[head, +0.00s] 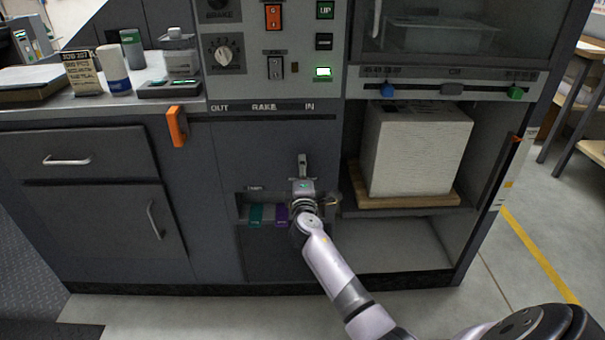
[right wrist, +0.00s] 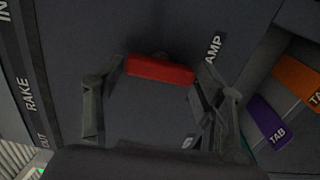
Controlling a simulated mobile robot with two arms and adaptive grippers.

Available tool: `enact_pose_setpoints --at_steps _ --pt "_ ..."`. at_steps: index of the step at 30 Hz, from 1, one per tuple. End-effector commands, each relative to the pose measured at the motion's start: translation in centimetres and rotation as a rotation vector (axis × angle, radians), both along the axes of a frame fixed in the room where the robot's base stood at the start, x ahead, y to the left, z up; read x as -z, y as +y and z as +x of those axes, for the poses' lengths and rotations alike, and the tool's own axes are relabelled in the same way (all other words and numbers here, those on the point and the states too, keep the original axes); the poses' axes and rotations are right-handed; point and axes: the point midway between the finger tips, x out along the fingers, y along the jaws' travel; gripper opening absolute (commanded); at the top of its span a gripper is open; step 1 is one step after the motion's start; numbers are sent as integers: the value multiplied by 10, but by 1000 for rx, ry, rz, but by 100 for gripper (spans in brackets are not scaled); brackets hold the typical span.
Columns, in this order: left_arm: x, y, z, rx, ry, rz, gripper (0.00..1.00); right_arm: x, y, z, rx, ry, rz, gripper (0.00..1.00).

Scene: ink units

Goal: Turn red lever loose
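The red lever (right wrist: 160,69) shows in the right wrist view as a short red bar on the dark panel, near lettering that reads "AMP". My right gripper (right wrist: 160,72) is open, with one finger at each end of the lever. The gaps at the fingertips are small, and I cannot tell whether either finger touches it. My left gripper is not in view.
An orange handle (head: 177,126) juts out at the left. A white paper stack (head: 415,150) stands in the right bay.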

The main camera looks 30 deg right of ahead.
Motion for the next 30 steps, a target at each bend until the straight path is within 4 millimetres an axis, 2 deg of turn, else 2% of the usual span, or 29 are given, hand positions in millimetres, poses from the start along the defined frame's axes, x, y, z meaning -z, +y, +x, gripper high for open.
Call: enact_pose_setpoints --at_steps 6,17,23,30 --pt "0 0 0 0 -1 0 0 0 0 0 0 -1 2 80" --pt "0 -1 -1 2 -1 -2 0 0 2 -3 0 -2 3 80" --pt "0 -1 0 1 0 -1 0 1 16 -26 -1 0 4 80" --pt "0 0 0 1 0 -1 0 2 43 -70 -2 0 4 80"
